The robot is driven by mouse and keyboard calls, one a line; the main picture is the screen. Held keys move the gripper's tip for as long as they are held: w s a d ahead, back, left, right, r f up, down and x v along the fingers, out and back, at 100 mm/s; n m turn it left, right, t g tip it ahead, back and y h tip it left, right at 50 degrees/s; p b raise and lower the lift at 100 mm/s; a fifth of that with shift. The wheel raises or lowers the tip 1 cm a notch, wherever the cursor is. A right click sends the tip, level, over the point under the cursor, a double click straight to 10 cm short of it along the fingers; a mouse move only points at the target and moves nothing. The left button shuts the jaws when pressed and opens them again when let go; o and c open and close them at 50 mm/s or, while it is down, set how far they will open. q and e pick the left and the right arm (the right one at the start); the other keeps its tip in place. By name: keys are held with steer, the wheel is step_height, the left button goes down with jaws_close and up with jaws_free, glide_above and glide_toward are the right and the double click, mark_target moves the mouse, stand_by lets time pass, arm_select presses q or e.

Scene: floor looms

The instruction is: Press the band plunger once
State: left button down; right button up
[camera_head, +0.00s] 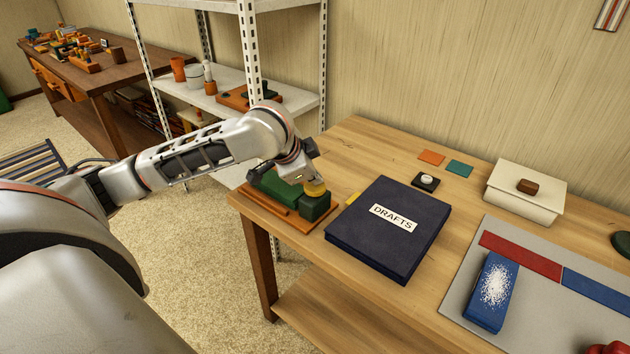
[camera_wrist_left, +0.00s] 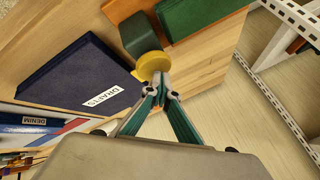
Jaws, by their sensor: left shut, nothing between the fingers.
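The band plunger, a round yellow cap (camera_head: 315,189), sits by a dark green block (camera_head: 315,206) on an orange-brown wooden base (camera_head: 265,207) at the table's left end. A longer green block (camera_head: 278,188) stands behind it. My left gripper (camera_head: 312,180) points down at the cap with its fingers shut and empty. In the left wrist view the closed fingertips (camera_wrist_left: 160,82) are right at the edge of the yellow cap (camera_wrist_left: 153,64). I cannot tell whether they touch it or whether the cap is pushed down. My right gripper is not in view.
A navy DRAFTS binder (camera_head: 385,238) lies just right of the base. A black pad with a white button (camera_head: 426,181), a cream box (camera_head: 524,190) and a grey mat (camera_head: 470,281) with a blue block (camera_head: 492,290) lie further right. A metal shelf (camera_head: 225,84) stands behind my left arm.

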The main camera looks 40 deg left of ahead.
arm_select(q)
steer(key=shift+f, duration=0.35)
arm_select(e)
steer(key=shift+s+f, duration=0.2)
arm_select(q)
steer(key=shift+r, duration=0.1)
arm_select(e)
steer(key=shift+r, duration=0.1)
arm_select(q)
steer(key=shift+r+p, duration=0.35)
steer(key=shift+p, duration=0.1)
steer(key=shift+r+p, duration=0.45)
steer(key=shift+p, duration=0.4)
steer(key=shift+r+p, duration=0.8)
steer(key=shift+p, duration=0.55)
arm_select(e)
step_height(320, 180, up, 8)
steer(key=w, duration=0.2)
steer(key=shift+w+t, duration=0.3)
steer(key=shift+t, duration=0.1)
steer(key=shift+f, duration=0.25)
